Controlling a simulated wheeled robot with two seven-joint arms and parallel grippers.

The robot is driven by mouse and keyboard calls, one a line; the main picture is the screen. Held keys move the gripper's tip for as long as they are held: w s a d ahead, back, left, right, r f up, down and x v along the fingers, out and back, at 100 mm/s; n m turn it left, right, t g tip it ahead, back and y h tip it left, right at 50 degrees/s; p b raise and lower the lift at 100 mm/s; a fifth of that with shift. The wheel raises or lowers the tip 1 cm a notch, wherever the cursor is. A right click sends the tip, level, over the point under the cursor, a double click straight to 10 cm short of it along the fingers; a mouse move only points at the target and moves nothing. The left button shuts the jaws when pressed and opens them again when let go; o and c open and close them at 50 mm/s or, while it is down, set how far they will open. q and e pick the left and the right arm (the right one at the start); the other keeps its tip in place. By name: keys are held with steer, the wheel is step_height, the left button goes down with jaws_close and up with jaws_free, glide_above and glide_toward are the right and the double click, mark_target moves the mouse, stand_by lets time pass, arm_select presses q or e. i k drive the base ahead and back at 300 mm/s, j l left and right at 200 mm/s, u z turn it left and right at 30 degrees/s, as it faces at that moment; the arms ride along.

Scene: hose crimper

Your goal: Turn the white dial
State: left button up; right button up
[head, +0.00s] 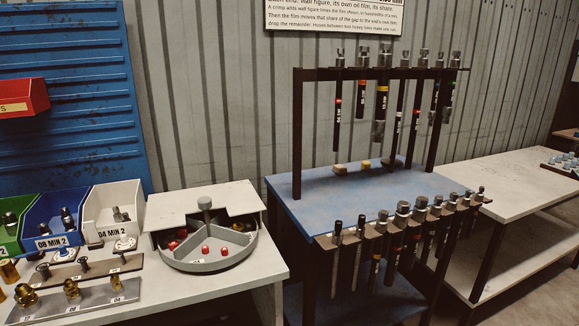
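Two small white round pieces lie on the left table in front of the bins. One white round piece (125,244) is below the white bin; the other (63,254) is left of it and partly hidden behind a rack. Either may be the white dial; they are too small to tell. A round grey compartment tray (208,267) with an upright centre knob (205,203) sits beside them, its back half under a white cover (165,213). Red pieces lie in its compartments. Neither of my grippers is in view.
Small racks with fittings (72,290) stand at the left table's front. Blue (45,242) and white (110,226) bins stand behind. A blue-topped table (350,190) with hanging tools is centre; a pale bench (530,180) with open surface is right.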

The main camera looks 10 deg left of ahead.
mark_target(125, 241)
steer(key=u, duration=1.3)
steer(key=i+l+z, duration=0.15)
steer(key=i, duration=0.2)
steer(key=i+l+z, duration=0.15)
steer(key=i, duration=0.2)
